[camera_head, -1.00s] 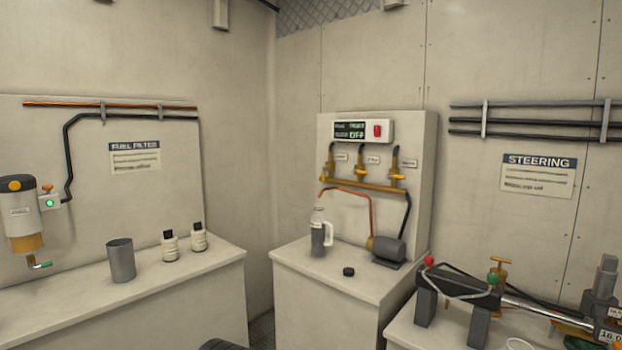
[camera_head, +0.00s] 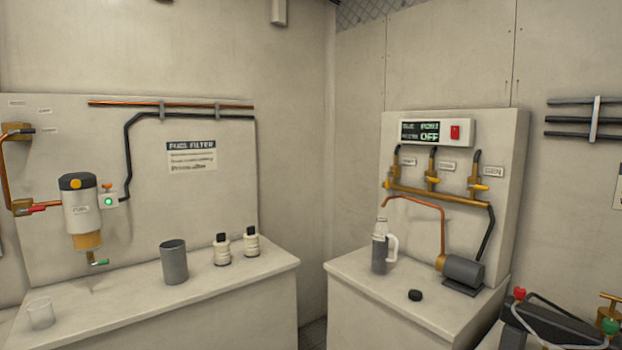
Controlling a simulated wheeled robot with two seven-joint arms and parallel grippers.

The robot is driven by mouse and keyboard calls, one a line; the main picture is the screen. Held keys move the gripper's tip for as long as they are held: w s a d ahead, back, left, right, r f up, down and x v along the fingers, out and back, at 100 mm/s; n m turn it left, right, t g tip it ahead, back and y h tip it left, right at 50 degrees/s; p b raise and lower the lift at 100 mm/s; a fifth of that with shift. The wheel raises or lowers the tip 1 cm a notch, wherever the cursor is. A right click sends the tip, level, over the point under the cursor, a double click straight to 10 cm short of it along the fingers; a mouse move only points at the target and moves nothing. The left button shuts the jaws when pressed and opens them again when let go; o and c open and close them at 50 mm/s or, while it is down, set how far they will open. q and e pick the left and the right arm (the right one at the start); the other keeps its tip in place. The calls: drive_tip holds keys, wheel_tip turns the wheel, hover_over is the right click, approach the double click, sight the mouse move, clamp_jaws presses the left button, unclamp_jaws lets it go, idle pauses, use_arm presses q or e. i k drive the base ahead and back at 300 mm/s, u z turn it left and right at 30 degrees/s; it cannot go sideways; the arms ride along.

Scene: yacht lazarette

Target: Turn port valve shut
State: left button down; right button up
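Three brass valves sit in a row on a brass manifold (camera_head: 440,196) on the back panel right of centre. The left valve (camera_head: 391,183) has a small tag (camera_head: 408,161) whose word I cannot read for sure; it may say port. The middle valve (camera_head: 432,181) and the right valve (camera_head: 477,186) have their own tags, the right one reading GEN. Neither of my grippers is in view.
A display box (camera_head: 431,132) with a red switch (camera_head: 455,132) reads OFF on its lower line. A jug (camera_head: 380,246), black cap (camera_head: 415,295) and pump (camera_head: 464,270) stand below the valves. A fuel filter (camera_head: 79,205) and metal cup (camera_head: 174,262) are left.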

sight(391, 172)
drive_tip(key=u, duration=0.65)
drive_tip(key=i, duration=1.7)
drive_tip(key=z, duration=1)
drive_tip(key=i, duration=0.65)
drive_tip(key=z, duration=0.65)
